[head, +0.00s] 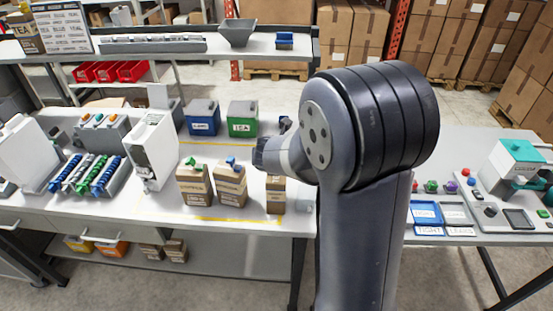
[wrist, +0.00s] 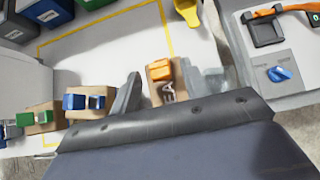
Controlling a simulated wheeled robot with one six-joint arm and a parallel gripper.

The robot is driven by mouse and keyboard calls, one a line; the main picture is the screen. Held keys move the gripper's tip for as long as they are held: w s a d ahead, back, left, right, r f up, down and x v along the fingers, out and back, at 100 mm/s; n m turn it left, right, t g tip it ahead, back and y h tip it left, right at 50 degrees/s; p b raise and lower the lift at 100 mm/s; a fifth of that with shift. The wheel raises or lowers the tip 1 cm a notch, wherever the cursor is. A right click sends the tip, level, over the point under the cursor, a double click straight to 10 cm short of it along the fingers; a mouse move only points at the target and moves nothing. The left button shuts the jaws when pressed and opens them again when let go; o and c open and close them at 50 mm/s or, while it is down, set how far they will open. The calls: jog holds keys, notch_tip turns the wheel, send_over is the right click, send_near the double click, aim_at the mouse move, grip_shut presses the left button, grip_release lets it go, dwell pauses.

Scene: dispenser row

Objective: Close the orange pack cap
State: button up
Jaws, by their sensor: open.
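The orange cap (wrist: 162,69) sits on top of a brown pack (wrist: 168,92) with partly hidden lettering, in the wrist view. I cannot tell whether the cap is open or closed. My gripper (wrist: 165,88) is open, with one grey finger left of this pack and the other right of it. I cannot tell how high the fingers are above the table. In the head view a brown pack (head: 276,197) stands below my wrist, at the right end of the pack row; its top is hidden by my arm.
Packs with a blue cap (wrist: 74,102) and a green cap (wrist: 25,118) stand to the left. Blue (head: 202,117) and green (head: 242,118) bins stand behind. A yellow scoop-like piece (wrist: 187,11) lies beyond the orange cap. A grey device with a blue knob (wrist: 280,74) is at right.

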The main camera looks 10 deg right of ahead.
jog(key=shift+r, duration=0.1)
jog(key=v, duration=1)
jog(key=shift+s+r, duration=0.25)
jog(key=shift+s, duration=0.05)
notch_tip(320, 180, down, 9)
jog(key=s+t+h+b, duration=0.2)
jog(key=t+b, duration=0.7)
jog(key=b, duration=2.4)
jog(key=shift+h, duration=0.4)
jog(key=x, duration=1.1)
jog(key=shift+w+a+f, duration=0.1)
jog(key=shift+a+f, duration=0.25)
jog(key=shift+f, duration=0.05)
jog(key=shift+c, duration=0.3)
